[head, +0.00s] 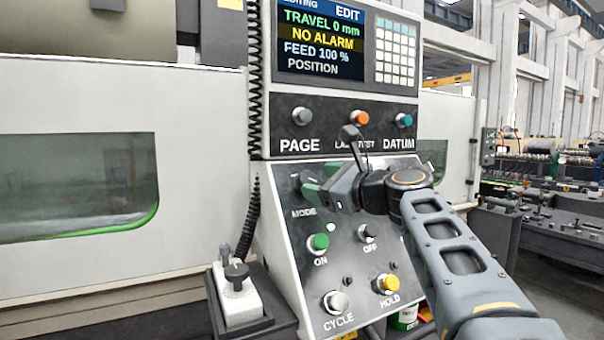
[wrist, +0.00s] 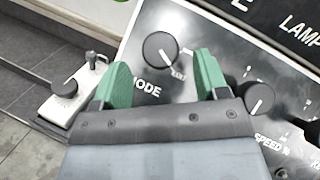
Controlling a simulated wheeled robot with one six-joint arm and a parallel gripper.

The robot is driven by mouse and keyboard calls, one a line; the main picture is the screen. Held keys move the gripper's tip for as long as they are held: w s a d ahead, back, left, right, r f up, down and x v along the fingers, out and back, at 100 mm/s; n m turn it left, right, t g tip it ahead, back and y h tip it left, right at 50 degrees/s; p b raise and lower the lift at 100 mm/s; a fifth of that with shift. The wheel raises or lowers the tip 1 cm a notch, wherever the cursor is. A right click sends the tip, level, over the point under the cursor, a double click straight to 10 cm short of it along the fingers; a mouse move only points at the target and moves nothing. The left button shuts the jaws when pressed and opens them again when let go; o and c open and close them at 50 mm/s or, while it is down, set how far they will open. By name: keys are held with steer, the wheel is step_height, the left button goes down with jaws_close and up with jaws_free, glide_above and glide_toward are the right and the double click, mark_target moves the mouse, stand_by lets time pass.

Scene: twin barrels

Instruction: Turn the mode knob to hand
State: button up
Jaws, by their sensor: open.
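The mode knob (wrist: 158,48) is a dark round knob with a white pointer line, on the sloped panel above the word MODE in the wrist view. Its line points down and right toward a small label too blurred to read surely. My gripper (wrist: 164,72) is open, its two green fingertips apart, on either side below the knob in the picture; I see no contact. In the head view my gripper (head: 316,190) is at the upper left of the sloped panel, and covers most of the knob area. The screen (head: 320,40) shows EDIT.
A speed knob (wrist: 258,97) sits just right of the right fingertip. Below in the head view are the green ON button (head: 318,242), OFF knob (head: 367,233), CYCLE (head: 335,302) and yellow HOLD (head: 386,284) buttons. A small white joystick box (head: 236,297) stands at the left.

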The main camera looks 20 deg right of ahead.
mark_target(309, 179)
steer(key=shift+p+x, duration=0.75)
steer(key=shift+x, duration=2.4)
steer(key=shift+c, duration=0.5)
steer(key=c, duration=0.8)
